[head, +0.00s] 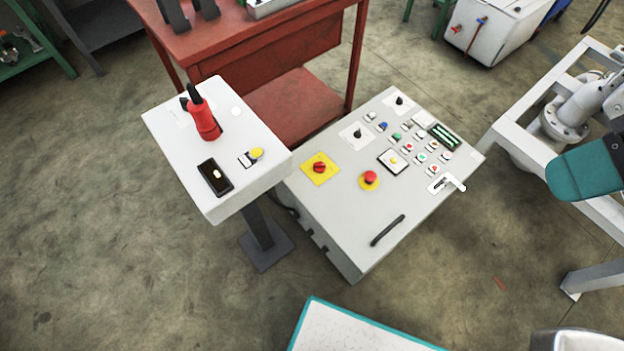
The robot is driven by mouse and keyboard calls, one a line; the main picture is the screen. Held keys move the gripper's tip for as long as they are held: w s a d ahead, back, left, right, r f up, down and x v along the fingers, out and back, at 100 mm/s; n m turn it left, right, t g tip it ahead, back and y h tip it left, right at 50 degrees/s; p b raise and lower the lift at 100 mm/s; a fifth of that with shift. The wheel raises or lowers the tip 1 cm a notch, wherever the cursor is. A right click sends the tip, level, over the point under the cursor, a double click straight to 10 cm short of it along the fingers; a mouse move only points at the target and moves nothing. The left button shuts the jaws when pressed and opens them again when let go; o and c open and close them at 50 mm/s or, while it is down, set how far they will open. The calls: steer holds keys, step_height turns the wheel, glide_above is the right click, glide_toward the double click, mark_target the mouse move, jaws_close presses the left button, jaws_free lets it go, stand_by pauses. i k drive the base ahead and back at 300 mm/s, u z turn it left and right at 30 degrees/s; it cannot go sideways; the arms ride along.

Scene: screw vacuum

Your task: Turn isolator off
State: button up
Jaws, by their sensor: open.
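The likely isolator is a red rotary knob (319,168) on a square yellow plate, on the left part of the grey control panel (335,222). The panel's face slopes, and the knob's exact setting is too small to read. A red mushroom button (370,177) on a round yellow plate sits just to its right. I do not see my gripper in the head view. Nothing is touching the knob.
A white pedestal box (165,118) with a red-handled lever (203,115) stands close left of the panel. A red table (270,45) is behind. A pale metal frame (508,125) and a teal part (588,168) are at right. Open floor lies front left.

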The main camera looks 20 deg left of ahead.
mark_target(318, 166)
steer(key=z, duration=0.05)
steer(key=k, duration=0.15)
steer(key=u, duration=1)
steer(key=i, duration=0.5)
steer(key=z, duration=0.9)
